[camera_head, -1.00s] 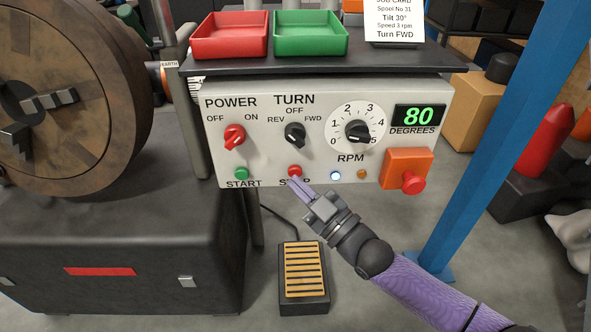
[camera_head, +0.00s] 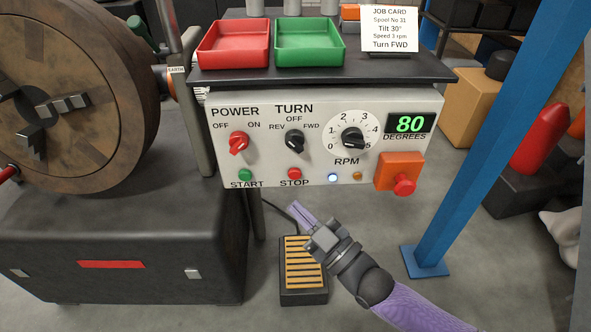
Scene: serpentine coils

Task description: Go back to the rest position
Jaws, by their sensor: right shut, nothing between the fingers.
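My right gripper (camera_head: 296,208) is shut and empty, in front of the control panel (camera_head: 225,165) and below its lower edge. It is apart from the red STOP button (camera_head: 294,173), which shows above the fingertips. The green START button (camera_head: 246,175) is to the left. The red POWER knob (camera_head: 238,143), the black TURN knob (camera_head: 295,142) and the RPM knob (camera_head: 353,138) are on the panel. The display (camera_head: 410,123) reads 80 degrees. A blue-white lamp (camera_head: 333,177) is lit. My left gripper is not in view.
A foot pedal (camera_head: 303,284) is on the floor below my right gripper. A large round turntable with a jaw chuck (camera_head: 75,100) stands at left. A blue post (camera_head: 490,130) rises at right, near my arm. An orange box with a red button (camera_head: 399,172) is at the panel's right.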

